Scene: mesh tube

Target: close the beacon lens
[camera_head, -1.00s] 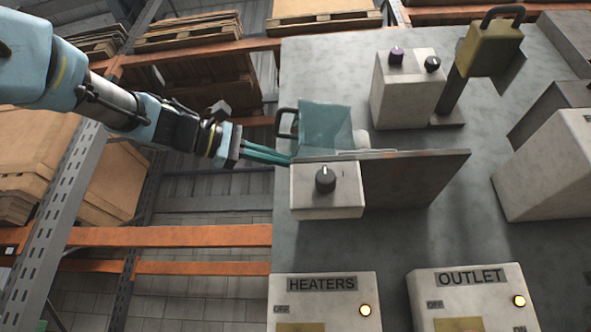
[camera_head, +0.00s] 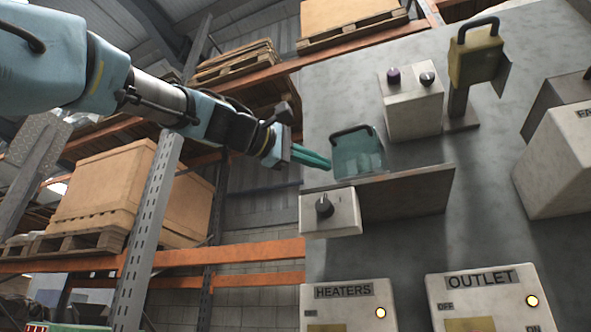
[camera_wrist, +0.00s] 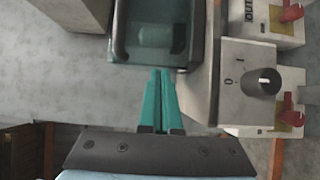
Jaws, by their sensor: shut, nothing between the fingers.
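The beacon lens (camera_head: 362,158) is a see-through teal cover with a black handle on top. In the head view it stands upright over the shelf of the panel, its lower edge at or near the shelf top; I cannot tell whether it is fully seated. In the wrist view the lens (camera_wrist: 150,45) is just beyond my fingertips. My gripper (camera_head: 329,165) has teal fingers, shut and empty, pointing at the lens from its left side. The fingers (camera_wrist: 161,72) end close to its near edge; contact cannot be told.
A white box with a black knob (camera_head: 324,206) is at the shelf's (camera_head: 410,190) left end, close to my fingers. A box with two knobs (camera_head: 412,100) and a yellow handled part (camera_head: 476,55) are behind. The heaters box (camera_head: 345,305) and outlet box (camera_head: 485,300) are below.

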